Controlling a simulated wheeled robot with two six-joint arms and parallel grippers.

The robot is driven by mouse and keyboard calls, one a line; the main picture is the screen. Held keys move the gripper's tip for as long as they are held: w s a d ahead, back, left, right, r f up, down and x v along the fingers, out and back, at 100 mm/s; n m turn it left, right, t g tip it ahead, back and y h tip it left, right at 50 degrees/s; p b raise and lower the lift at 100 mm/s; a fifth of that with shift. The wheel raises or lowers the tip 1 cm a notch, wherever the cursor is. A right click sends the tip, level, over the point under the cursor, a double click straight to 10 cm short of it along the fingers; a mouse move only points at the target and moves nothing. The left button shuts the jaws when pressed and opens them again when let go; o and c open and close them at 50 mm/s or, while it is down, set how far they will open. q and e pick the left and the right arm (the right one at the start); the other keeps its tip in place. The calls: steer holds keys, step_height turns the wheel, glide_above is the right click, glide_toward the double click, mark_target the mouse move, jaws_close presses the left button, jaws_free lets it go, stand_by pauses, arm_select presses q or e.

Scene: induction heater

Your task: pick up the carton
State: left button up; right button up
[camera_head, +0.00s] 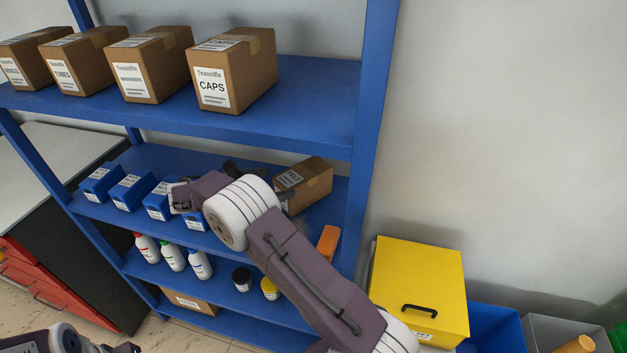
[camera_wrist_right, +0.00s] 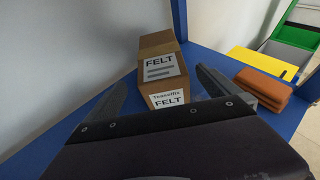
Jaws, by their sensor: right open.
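The brown carton (camera_head: 312,183) sits on the middle blue shelf, toward its right end, partly behind my right arm in the head view. In the right wrist view the carton (camera_wrist_right: 157,53) shows FELT labels on its top and near face. My right gripper (camera_wrist_right: 160,82) is open, its fingers reaching toward the carton, one to each side of its near face. Nothing is held, and contact cannot be told. In the head view my right wrist hides most of this gripper. Part of my left arm shows at the lower left edge; its jaw state is unclear.
An orange object (camera_head: 327,243) lies right of the carton, near my right finger. Several blue bins (camera_head: 130,191) stand left on the same shelf. Larger cartons, one marked CAPS (camera_head: 232,72), stand on the shelf above. A blue upright (camera_head: 372,110) bounds the right side.

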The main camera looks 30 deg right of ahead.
mark_target(294, 181)
steer(key=shift+f, duration=0.15)
steer(key=x, duration=0.3)
steer(key=shift+w+d+f+p, duration=0.2)
steer(key=shift+d+p, duration=0.05)
steer(key=shift+p, duration=0.1)
steer(key=d, duration=0.1)
steer(key=d+p, duration=0.1)
steer(key=shift+s+d+f, duration=0.2)
steer(key=shift+d+f, duration=0.45)
steer(key=shift+d, duration=0.2)
steer(key=shift+w+d+f, duration=0.2)
steer(key=shift+d+f, duration=0.05)
steer(key=shift+d, duration=0.2)
steer(key=shift+c, duration=0.3)
steer(key=c, duration=0.6)
steer(key=shift+r, duration=0.1)
steer(key=c, duration=0.9)
steer(key=shift+c, duration=0.9)
arm_select(q)
steer(key=shift+w+a+r, duration=0.1)
steer(key=shift+a+r, duration=0.05)
steer(key=shift+r, duration=0.35)
steer(key=shift+a+r, duration=0.15)
steer(key=shift+r, duration=0.35)
